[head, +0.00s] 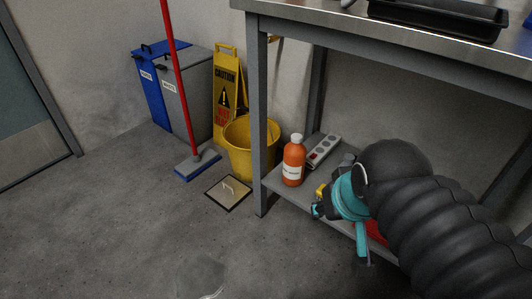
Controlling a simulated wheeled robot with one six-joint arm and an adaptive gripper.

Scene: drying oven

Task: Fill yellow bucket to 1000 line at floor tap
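The yellow bucket (237,150) stands upright on the floor, behind and left of the table's front leg, which hides part of its right side. Its inside and any fill line cannot be made out. I cannot pick out a floor tap in this view. My gripper (319,208) is at the lower right, beside the table's low shelf and well to the right of the bucket. It is small and partly hidden by my black ribbed arm, so its fingers cannot be read clearly.
An orange bottle (293,163) and power strip (323,150) sit on the low shelf (276,180). Floor at left is clear.

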